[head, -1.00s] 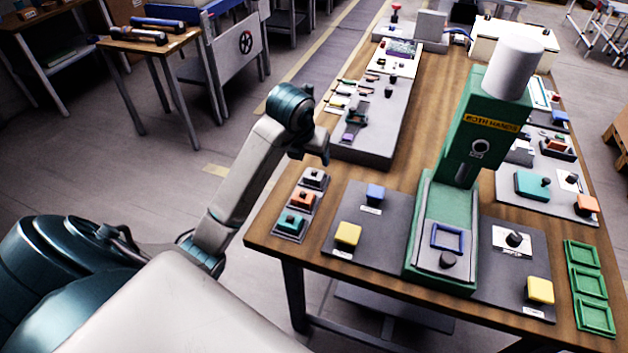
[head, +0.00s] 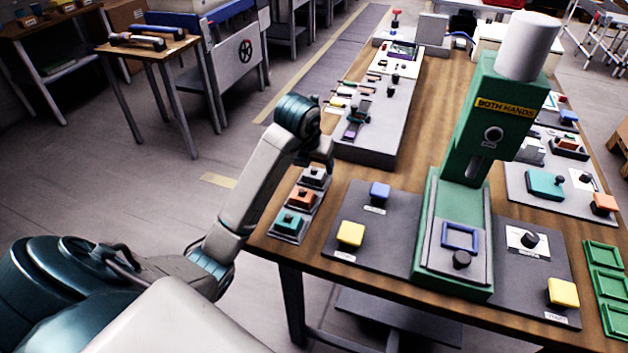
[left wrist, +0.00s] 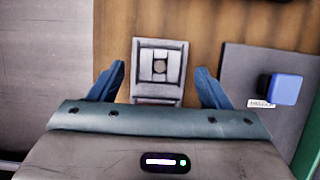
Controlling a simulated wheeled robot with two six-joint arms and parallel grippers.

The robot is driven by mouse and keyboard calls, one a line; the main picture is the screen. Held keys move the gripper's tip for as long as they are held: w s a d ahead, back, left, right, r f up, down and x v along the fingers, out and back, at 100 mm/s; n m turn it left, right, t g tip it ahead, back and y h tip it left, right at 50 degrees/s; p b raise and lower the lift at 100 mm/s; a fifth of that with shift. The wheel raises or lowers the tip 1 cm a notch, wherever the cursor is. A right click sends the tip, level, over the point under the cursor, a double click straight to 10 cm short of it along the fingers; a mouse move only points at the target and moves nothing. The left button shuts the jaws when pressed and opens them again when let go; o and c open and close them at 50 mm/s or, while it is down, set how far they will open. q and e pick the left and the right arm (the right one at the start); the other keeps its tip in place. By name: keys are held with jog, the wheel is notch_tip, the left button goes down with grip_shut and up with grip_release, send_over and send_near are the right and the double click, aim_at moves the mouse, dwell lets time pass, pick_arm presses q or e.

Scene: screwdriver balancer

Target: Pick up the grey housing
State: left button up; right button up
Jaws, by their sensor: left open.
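The grey housing (head: 314,178) sits in the far slot of a short row at the table's left edge, with an orange housing (head: 302,197) and a teal housing (head: 290,222) nearer. My left gripper (head: 322,160) is just above and beyond the grey housing in the head view, its arm coming from the left. In the left wrist view the grey housing (left wrist: 160,64) lies between the two blue fingers, which are spread apart with clear gaps on both sides. My left gripper is open and empty. My right gripper is not in view.
A dark mat with a blue button (head: 380,191) and a yellow button (head: 350,234) lies right of the row. A raised grey block (head: 375,140) with small parts is behind the gripper.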

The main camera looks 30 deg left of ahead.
pick_arm(q)
jog(key=shift+x, duration=0.95)
jog(key=c, duration=1)
jog(key=shift+c, duration=0.5)
jog(key=shift+r, duration=0.1)
